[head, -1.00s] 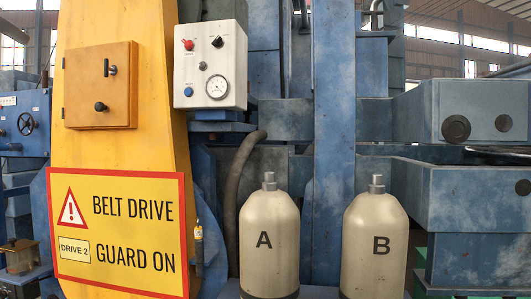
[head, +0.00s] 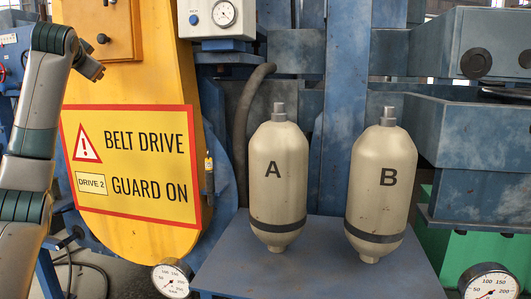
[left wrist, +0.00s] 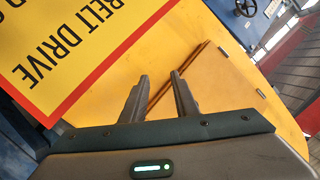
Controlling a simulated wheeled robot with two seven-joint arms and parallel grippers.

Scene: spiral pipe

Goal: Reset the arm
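My left arm rises at the left edge of the head view, with my left gripper (head: 95,68) at its top, in front of the yellow belt guard (head: 150,85). In the left wrist view my left gripper (left wrist: 160,77) has its two fingers apart, with nothing between them. The yellow guard's surface and a brown-edged box door (left wrist: 215,85) lie beyond the fingers. My right gripper is in neither view.
Cream bottles A (head: 278,195) and B (head: 381,205) stand on a blue platform (head: 315,262). A warning sign (head: 130,165) is on the guard. Gauges (head: 172,280) sit low in front. A white control box (head: 215,18) is at the top.

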